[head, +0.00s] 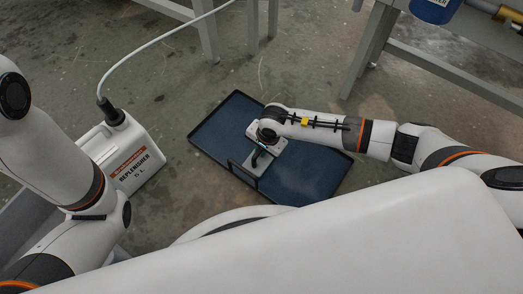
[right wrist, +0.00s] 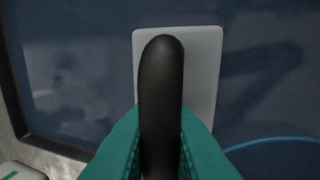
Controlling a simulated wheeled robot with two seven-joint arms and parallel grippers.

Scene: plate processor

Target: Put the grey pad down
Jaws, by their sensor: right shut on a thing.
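The grey pad (right wrist: 204,60) is a light, flat plate with rounded corners and a black bar-like handle (right wrist: 161,85) on it. My right gripper (right wrist: 160,140) has its teal fingers on both sides of the handle and is shut on it. In the head view my right gripper (head: 258,158) points down over the dark blue tray (head: 215,130) on the floor; the pad is mostly hidden there. I cannot tell whether the pad touches the tray's bottom. My left arm comes in from the left, but its gripper is out of view.
A white replenisher canister (head: 134,158) with a white hose (head: 165,34) stands left of the tray. Grey bench legs (head: 366,50) stand behind it, and a blue container (head: 432,10) is at the top right. A blue curved line (right wrist: 270,141) crosses the right wrist view.

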